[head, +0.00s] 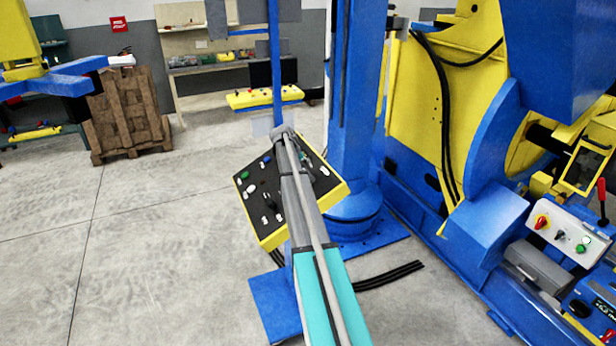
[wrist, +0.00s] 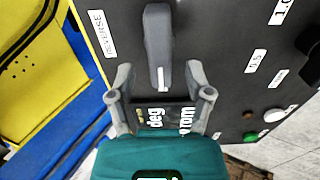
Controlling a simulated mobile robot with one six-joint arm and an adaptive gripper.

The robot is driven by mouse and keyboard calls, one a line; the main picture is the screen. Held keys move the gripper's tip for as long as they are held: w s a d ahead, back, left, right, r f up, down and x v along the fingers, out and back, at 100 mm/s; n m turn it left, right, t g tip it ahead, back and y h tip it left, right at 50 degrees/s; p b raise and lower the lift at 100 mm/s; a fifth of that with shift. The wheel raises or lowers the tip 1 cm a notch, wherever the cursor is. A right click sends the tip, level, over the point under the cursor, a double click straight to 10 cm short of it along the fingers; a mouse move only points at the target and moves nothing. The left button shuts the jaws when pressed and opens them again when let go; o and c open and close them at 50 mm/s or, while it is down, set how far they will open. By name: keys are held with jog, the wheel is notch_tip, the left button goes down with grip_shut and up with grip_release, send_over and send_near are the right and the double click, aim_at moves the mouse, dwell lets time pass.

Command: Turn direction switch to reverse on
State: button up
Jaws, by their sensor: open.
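The direction switch (wrist: 158,40) is a dark grey lever knob on the black panel face in the wrist view. Its white pointer line is at the lower end, pointing down the picture. A REVERSE label (wrist: 96,33) lies to its upper left. My gripper (wrist: 160,72) is open, with one fingertip on each side of the knob's lower end. Gaps show on both sides, and no finger visibly touches the knob. In the head view the control panel (head: 262,219) is a yellow-edged black box, partly hidden by my arm; the switch cannot be made out there.
A green button (wrist: 250,137) and white labels lie to the right. In the head view, a blue column (head: 350,130) stands right behind the panel; open floor lies left.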

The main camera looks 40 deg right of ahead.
jog(key=shift+b+x, duration=0.65)
jog(key=shift+x, duration=0.35)
